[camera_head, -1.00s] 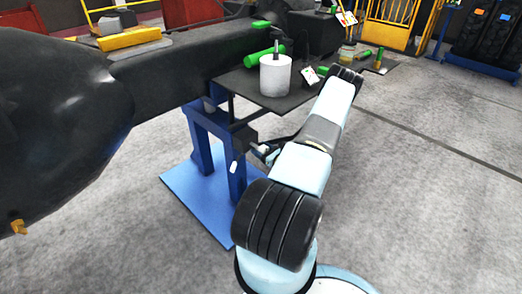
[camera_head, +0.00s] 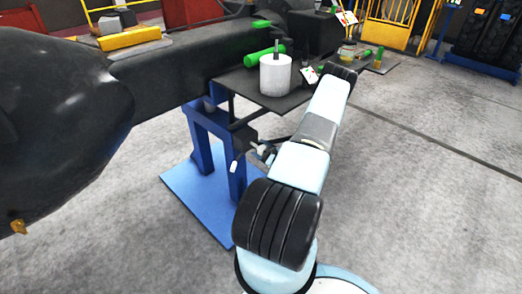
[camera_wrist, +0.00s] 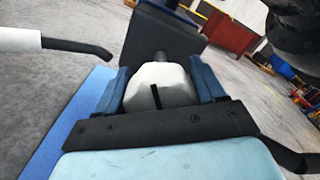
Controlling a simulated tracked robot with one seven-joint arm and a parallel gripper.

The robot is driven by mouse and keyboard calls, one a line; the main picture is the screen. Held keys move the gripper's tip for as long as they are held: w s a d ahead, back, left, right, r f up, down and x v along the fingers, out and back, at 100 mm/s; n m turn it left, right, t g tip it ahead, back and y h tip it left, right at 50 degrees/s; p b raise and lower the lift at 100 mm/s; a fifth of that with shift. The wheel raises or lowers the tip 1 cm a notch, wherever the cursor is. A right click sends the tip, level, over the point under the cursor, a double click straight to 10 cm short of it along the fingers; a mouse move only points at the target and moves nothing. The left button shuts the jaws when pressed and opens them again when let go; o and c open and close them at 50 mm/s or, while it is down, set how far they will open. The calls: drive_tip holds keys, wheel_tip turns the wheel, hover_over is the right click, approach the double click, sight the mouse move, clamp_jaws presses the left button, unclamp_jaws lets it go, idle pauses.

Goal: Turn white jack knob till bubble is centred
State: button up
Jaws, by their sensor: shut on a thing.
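The white jack knob (camera_wrist: 170,80) is in the wrist view, a faceted white block with a short black line on its near face. My gripper (camera_wrist: 159,77) is shut on it, with a blue finger against each side. A dark shaft and dark block stand just behind the knob. In the head view my gripper (camera_head: 263,151) is small, beside the blue stand (camera_head: 237,178) under the dark plate, and the knob cannot be made out clearly there. I cannot make out a level or its bubble in either view.
A white cylinder with a dark post (camera_head: 275,75) stands on the dark plate (camera_head: 285,101). A white handle with a bent black rod (camera_wrist: 20,40) is left of my gripper. A large dark casting (camera_head: 60,120) fills the left. Grey floor (camera_head: 420,200) at right is clear.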

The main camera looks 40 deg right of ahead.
drive_tip(key=n, duration=0.4)
drive_tip(key=shift+a+f, duration=0.15)
drive_tip(key=shift+a, duration=0.05)
drive_tip(key=shift+a+f+n, duration=0.1)
drive_tip(key=shift+f+n, duration=0.05)
drive_tip(key=shift+n, duration=1.65)
drive_tip(key=shift+s+a, duration=0.1)
drive_tip(key=o, duration=0.7)
drive_tip(key=shift+c, duration=0.2)
drive_tip(key=o, duration=0.3)
drive_tip(key=shift+d, duration=0.2)
drive_tip(key=s+d, duration=0.1)
drive_tip(key=s, duration=1.2)
drive_tip(key=shift+s, duration=0.3)
